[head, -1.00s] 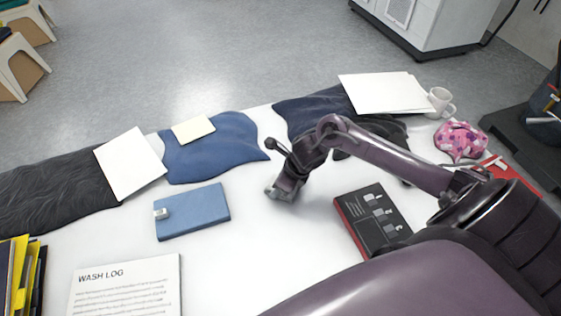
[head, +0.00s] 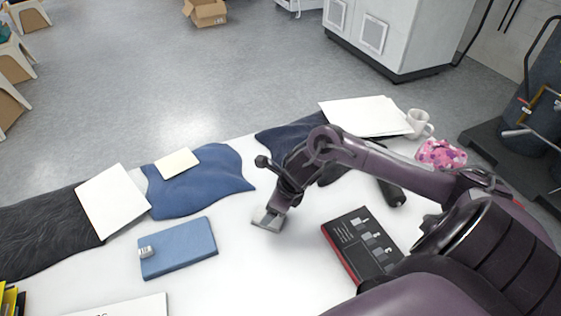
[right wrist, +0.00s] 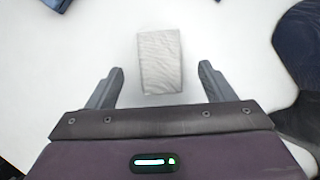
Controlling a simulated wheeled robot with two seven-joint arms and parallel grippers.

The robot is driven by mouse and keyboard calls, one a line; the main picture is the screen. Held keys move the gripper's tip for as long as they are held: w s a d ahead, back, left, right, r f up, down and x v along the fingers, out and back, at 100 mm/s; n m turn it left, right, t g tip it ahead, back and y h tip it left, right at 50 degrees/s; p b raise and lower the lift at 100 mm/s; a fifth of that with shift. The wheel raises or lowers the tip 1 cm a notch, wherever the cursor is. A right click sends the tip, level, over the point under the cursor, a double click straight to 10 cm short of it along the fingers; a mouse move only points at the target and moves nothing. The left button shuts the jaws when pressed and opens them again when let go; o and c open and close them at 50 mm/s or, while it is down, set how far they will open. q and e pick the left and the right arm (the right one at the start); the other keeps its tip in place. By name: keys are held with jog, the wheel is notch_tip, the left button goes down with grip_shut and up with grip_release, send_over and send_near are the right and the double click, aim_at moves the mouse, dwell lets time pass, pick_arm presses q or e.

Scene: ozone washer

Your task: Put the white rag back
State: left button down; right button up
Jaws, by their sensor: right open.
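A small whitish, folded, rectangular cloth, which looks like the white rag (right wrist: 160,62), lies on the white table in the right wrist view. My right gripper (right wrist: 159,82) is open, with one finger on each side of the rag's near end and a gap on both sides. In the head view, my right gripper (head: 268,217) points down at the middle of the table, and the rag there is hard to tell from the grey fingers. My left gripper is not in view.
A blue notebook (head: 178,249) lies left of the gripper and a black-and-red box (head: 362,245) right of it. Behind are a blue cloth (head: 205,184), dark cloths, white sheets (head: 366,116), a white mug (head: 418,122) and a pink patterned cloth (head: 440,154).

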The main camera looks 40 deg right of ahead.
jog(key=v, duration=0.6)
jog(key=shift+r, duration=0.3)
jog(key=shift+s, duration=0.1)
